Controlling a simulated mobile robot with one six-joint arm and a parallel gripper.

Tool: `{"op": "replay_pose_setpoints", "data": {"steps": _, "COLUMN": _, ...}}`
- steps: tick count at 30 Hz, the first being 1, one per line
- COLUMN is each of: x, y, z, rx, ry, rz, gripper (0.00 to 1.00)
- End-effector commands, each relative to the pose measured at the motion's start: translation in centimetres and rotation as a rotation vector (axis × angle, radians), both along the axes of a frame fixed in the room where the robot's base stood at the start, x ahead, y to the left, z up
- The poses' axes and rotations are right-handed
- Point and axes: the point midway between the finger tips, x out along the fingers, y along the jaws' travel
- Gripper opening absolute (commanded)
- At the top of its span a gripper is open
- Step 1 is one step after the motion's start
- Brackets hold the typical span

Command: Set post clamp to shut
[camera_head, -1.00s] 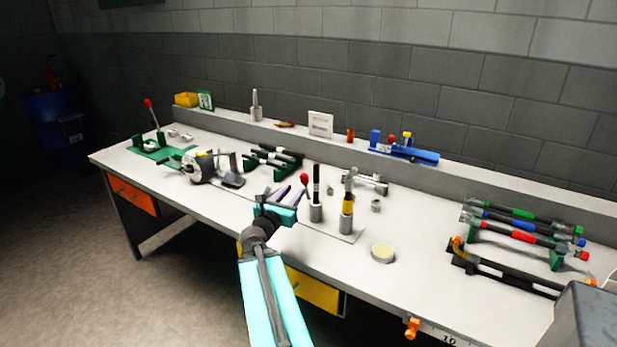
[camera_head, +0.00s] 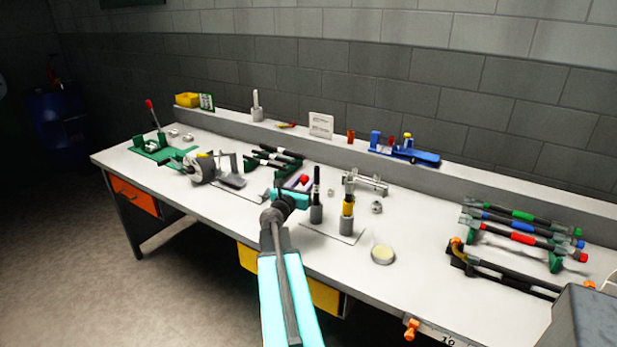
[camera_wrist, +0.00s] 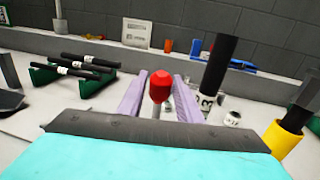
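A lever with a red knob (camera_head: 304,180) stands on the bench beside the post holders; I take it as the post clamp's handle, and its base is hidden behind my gripper. In the wrist view the red knob (camera_wrist: 161,86) sits upright on a thin pale stem. My gripper (camera_head: 297,187) is at the knob in the head view. In the wrist view the purple fingers of my gripper (camera_wrist: 160,80) are spread, one on each side of the knob. I cannot tell whether either finger touches it.
A black-topped post (camera_head: 316,190) and a yellow-banded post (camera_head: 347,206) stand just right of my gripper on a thin plate. Black-handled tools rest on a green rack (camera_head: 275,160) behind left. A round pale disc (camera_head: 383,254) lies in front right.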

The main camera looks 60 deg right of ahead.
Motion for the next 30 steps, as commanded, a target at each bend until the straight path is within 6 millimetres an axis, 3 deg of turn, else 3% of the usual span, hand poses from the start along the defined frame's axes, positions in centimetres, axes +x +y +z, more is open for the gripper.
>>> {"op": "replay_pose_setpoints", "data": {"steps": 10, "x": 0.5, "y": -2.9, "z": 0.0, "rx": 0.001, "ry": -0.001, "rz": -0.001, "gripper": 0.32}}
{"op": "replay_pose_setpoints", "data": {"steps": 23, "x": 0.4, "y": -3.4, "z": 0.0, "rx": 0.0, "ry": -0.001, "rz": -0.001, "gripper": 0.32}}
{"op": "replay_pose_setpoints", "data": {"steps": 30, "x": 0.4, "y": -3.4, "z": 0.0, "rx": 0.0, "ry": -0.001, "rz": -0.001, "gripper": 0.0}}
